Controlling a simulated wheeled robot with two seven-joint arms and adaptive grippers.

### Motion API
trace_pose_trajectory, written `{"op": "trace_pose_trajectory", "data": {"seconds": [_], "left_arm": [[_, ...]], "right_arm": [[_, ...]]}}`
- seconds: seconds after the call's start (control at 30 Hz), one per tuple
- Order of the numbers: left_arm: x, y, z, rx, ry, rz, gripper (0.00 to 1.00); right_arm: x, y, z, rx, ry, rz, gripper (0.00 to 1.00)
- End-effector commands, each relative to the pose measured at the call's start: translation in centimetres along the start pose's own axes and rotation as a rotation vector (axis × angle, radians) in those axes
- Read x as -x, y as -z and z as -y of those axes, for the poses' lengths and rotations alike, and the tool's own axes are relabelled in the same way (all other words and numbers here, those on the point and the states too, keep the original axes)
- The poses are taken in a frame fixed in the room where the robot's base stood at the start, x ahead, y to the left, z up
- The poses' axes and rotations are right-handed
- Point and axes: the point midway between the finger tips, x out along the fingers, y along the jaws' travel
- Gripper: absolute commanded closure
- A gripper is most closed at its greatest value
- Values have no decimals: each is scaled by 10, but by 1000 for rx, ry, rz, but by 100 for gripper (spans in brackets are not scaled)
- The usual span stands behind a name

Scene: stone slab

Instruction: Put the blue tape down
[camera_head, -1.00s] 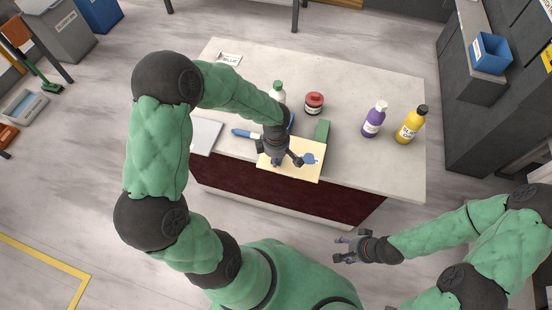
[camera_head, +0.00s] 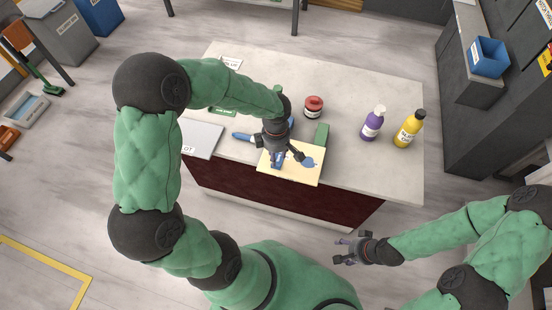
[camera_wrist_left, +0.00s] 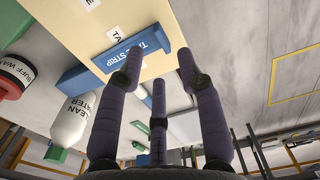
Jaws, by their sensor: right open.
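The blue tape strip (camera_wrist_left: 132,52), labelled "TAPE STRIP", lies on a pale yellow board (camera_wrist_left: 155,15) in the left wrist view. In the head view, the board (camera_head: 308,179) is at the table's front edge, and a small blue piece (camera_head: 277,160) shows below my left gripper (camera_head: 281,160). My left gripper (camera_wrist_left: 160,65) has its three fingers spread with a gap between them. One fingertip is beside the strip's end; I cannot tell whether it touches. My right gripper (camera_head: 340,251) is open and empty, low in front of the table.
On the table (camera_head: 360,175) stand a red jar (camera_head: 314,106), a purple bottle (camera_head: 373,124) and a yellow bottle (camera_head: 408,129). A green block (camera_head: 321,134) lies behind the board. A white bottle (camera_wrist_left: 70,122) shows in the wrist view. The table's right front is clear.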

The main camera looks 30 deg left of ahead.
Motion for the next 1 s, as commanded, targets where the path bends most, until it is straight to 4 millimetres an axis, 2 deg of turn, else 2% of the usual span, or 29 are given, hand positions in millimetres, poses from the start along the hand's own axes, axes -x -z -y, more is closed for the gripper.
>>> {"op": "trace_pose_trajectory", "data": {"seconds": [0.03, 0.2, 0.4, 1.0], "left_arm": [[14, 0, 0, -2, -3, 1, 63], [43, 0, 0, -1, -2, 1, 63], [61, 0, 0, -1, -1, 0, 63], [64, 0, 0, -1, 1, 0, 63]], "right_arm": [[5, 0, 2, 0, 0, 0, 42], [12, 0, 4, 0, 0, 0, 42], [15, -1, 5, 0, 0, 0, 42], [15, -1, 6, 0, 0, 0, 42]]}}
